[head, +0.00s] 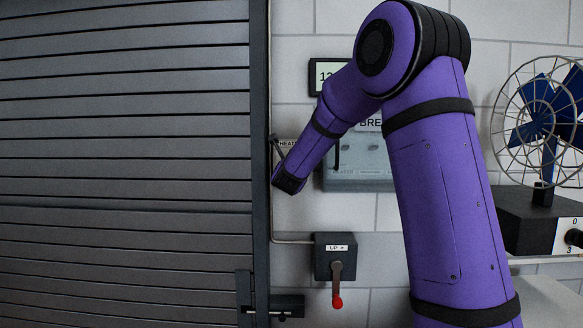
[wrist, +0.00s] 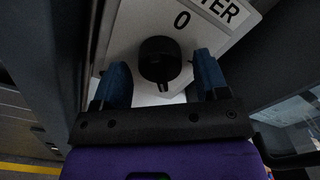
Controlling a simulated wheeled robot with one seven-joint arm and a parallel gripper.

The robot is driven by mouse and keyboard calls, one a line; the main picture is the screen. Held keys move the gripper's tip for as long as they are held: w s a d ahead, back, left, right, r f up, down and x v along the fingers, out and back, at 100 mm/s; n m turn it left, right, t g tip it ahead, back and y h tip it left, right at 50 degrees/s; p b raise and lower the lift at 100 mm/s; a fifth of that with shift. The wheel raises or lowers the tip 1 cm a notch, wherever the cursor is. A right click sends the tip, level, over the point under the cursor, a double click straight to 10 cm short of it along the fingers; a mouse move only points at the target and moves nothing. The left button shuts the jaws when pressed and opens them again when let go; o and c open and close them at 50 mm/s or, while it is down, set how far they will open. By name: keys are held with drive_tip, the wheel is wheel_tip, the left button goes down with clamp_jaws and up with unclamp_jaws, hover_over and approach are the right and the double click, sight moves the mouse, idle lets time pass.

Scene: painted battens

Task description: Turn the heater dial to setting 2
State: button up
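The heater dial (wrist: 160,58) is a round black knob on a white plate (wrist: 122,40) in the wrist view. A "0" and part of the word "HEATER" are printed above it. Small protrusions show at the knob's lower right and bottom, but I cannot tell which setting it points to. My gripper (wrist: 162,82) is open, with one blue finger on each side of the knob and visible gaps between. In the head view the heater plate (head: 287,143) is mostly hidden behind my purple arm, with only part of its label showing.
A dark slatted shutter (head: 125,130) with its frame stands close on the left. A grey breaker box (head: 358,181) and a clock display (head: 325,74) are behind my arm. A crank box (head: 335,256) with a red-tipped handle is below. A blue fan (head: 543,115) stands at right.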

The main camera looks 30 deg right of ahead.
drive_tip(key=v, duration=1)
drive_tip(key=shift+s+a, duration=0.3)
drive_tip(key=s+a+n+g+y, duration=0.3)
drive_tip(key=s+a+n+y, duration=1)
drive_tip(key=n, duration=0.8)
drive_tip(key=s+f+n+g+h, duration=0.1)
drive_tip(key=s+f+n+g, duration=0.2)
drive_tip(key=s+n, duration=0.4)
drive_tip(key=s+f+n+g+h, duration=0.2)
drive_tip(key=s+n, duration=0.5)
drive_tip(key=s, duration=0.9)
drive_tip(key=shift+d+f+g, duration=0.3)
drive_tip(key=shift+f+g, duration=0.4)
drive_tip(key=shift+g, duration=0.2)
